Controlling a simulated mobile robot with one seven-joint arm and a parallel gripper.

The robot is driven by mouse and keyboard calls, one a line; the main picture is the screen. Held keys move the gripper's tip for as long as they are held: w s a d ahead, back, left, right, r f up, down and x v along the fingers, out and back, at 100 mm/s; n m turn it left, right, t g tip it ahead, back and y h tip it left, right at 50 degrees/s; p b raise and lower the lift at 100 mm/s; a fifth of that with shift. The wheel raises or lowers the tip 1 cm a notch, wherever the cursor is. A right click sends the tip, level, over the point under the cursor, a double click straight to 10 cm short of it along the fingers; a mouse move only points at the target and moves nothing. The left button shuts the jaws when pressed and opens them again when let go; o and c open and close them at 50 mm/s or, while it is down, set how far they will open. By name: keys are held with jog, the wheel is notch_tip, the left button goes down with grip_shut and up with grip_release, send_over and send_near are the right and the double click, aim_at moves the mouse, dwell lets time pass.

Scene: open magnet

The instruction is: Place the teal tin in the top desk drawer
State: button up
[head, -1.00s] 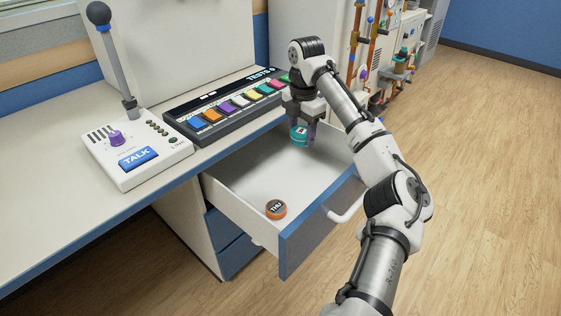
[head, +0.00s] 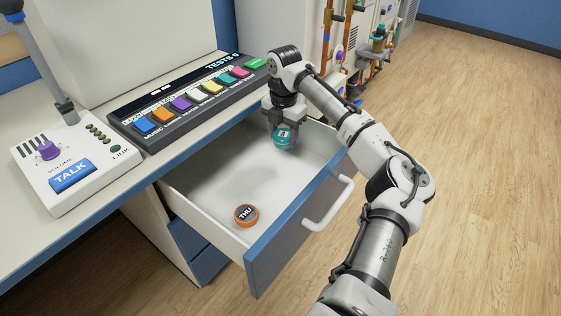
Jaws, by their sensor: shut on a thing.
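I cannot tell whether the tin touches the drawer floor. The drawer is pulled out, with a white inside, a blue-grey front and a white handle (head: 328,203). My gripper's fingertips are partly hidden behind the tin.
An orange tin (head: 246,215) marked THU lies in the drawer near its left front corner. A panel of coloured buttons (head: 190,101) and a white TALK console (head: 74,163) stand on the desk (head: 95,215). The drawer's middle is clear.

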aim_at(283, 167)
notch_tip(283, 167, down, 9)
jog(key=shift+f+b, duration=0.2)
jog(key=shift+b, duration=0.3)
jog(key=o, duration=1)
jog(key=shift+f, duration=0.15)
notch_tip(283, 167, up, 12)
jog(key=shift+r+p, duration=0.2)
jog(key=shift+p, duration=0.7)
